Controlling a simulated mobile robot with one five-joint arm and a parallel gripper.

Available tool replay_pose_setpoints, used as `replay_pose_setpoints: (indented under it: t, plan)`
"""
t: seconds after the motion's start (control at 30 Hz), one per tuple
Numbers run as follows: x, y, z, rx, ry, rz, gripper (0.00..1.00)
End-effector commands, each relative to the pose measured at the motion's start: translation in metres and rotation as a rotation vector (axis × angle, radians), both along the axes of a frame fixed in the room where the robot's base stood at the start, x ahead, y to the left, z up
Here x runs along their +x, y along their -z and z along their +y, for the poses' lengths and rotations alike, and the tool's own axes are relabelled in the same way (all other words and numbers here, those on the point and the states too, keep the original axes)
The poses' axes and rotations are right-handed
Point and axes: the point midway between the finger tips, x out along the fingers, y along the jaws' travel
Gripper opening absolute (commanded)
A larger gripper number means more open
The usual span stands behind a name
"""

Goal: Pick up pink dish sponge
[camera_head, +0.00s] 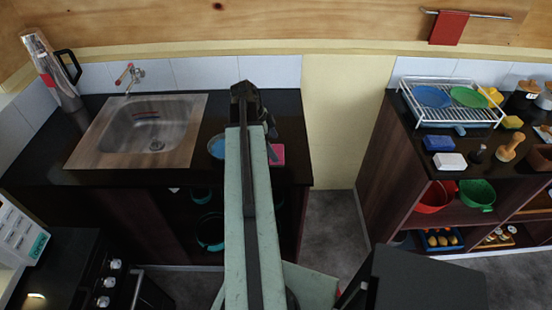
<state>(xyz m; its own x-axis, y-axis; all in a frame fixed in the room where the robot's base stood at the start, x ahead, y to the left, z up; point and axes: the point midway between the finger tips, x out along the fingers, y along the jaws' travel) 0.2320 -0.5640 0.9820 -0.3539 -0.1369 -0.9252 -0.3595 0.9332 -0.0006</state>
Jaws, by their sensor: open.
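A pink dish sponge (278,154) lies on the dark counter (290,115), just right of my arm and near the counter's front right edge. My arm covers the counter left of the sponge and may hide part of it. My gripper (247,92) is at the far end of my arm, above the counter, farther back than the sponge and apart from it. It is open. Its fingers are dark and partly hidden, and I see nothing held in it.
A sink (178,125) and a blue round dish (216,147) are left of my arm. A dark item (271,128) stands near the gripper. A floor gap separates the counter from the right shelf unit, which holds a dish rack (410,92) and colored blocks.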

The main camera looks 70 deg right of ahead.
Motion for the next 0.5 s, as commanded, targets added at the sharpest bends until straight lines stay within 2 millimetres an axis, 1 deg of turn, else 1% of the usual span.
replay_pose_setpoints:
  t: [0.07,0.13,0.3,0.37,0.43,0.5]
  plan:
    - [0.001,0.002,0.0,0.0,0.0,0.001,1.0]
    - [-0.001,0.009,0.0,0.0,0.001,0.001,1.0]
    - [-0.007,0.039,-0.001,0.0,0.002,0.001,1.0]
    - [-0.011,0.048,-0.003,0.0,0.002,0.001,1.0]
    - [-0.013,0.052,-0.004,-0.001,0.002,0.002,1.0]
    - [-0.014,0.05,-0.005,-0.001,0.002,0.002,1.0]
